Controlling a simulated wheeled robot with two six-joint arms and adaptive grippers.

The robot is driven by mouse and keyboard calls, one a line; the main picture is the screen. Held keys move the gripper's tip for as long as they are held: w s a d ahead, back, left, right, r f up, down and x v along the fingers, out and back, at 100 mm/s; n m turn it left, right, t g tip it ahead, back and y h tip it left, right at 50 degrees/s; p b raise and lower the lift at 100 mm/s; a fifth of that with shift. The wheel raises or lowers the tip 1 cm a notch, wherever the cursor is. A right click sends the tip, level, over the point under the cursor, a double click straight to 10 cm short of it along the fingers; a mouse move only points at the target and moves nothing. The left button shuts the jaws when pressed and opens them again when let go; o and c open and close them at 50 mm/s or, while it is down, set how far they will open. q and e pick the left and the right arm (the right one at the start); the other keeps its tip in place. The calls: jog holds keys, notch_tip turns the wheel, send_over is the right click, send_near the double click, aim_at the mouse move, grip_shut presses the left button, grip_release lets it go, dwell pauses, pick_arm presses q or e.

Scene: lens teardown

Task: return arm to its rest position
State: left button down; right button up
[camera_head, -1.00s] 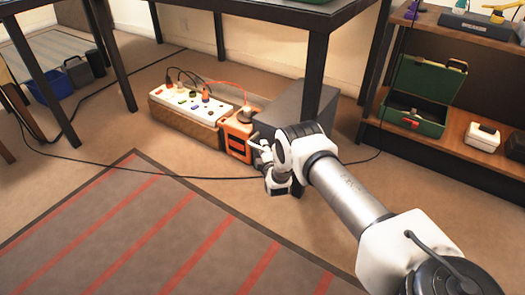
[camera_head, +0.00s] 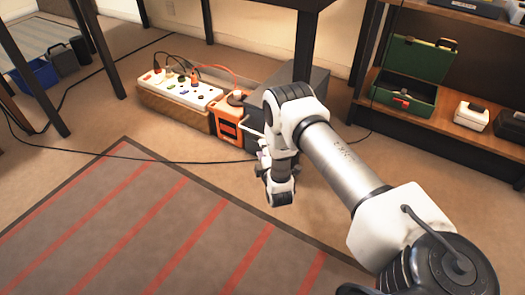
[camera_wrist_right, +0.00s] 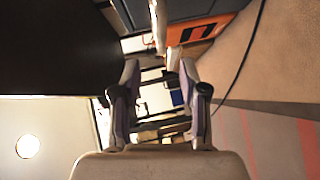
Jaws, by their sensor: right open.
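My right arm comes in from the lower right in the head view, bent at a white and dark joint. My right gripper (camera_head: 258,146) is small and partly hidden by its own wrist, just right of the orange device (camera_head: 228,118). In the right wrist view its two fingers (camera_wrist_right: 160,72) stand apart with nothing held between them. My left arm and gripper are not in view.
A white power strip (camera_head: 182,90) with plugs lies on a brown block beside the orange device. A grey box (camera_head: 300,76) stands behind my arm, near a dark table leg. An open green case (camera_head: 412,75) sits on the right shelf. The striped mat (camera_head: 150,225) is clear.

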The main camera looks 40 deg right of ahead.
jog(key=shift+s, duration=0.1)
dwell(0.4)
jog(key=a+r+y+p, duration=0.1)
jog(key=a+r+p, duration=0.4)
jog(key=r, duration=0.2)
jog(key=s+a+f+g+y+p, duration=0.2)
jog(key=s+a+g+y+p, duration=0.15)
jog(key=s+a, duration=0.45)
jog(key=s+a+f+m+g+y, duration=0.15)
jog(key=s+m+g, duration=0.45)
jog(key=s, duration=0.8)
jog(key=s+a+m+g, duration=0.3)
jog(key=s+m+g, duration=0.3)
jog(key=s, duration=0.9)
notch_tip(320, 180, up, 38)
jog(key=p, duration=3.8)
jog(key=shift+w+d+f+p, duration=0.2)
jog(key=shift+w+p, duration=0.1)
jog(key=shift+w, duration=0.1)
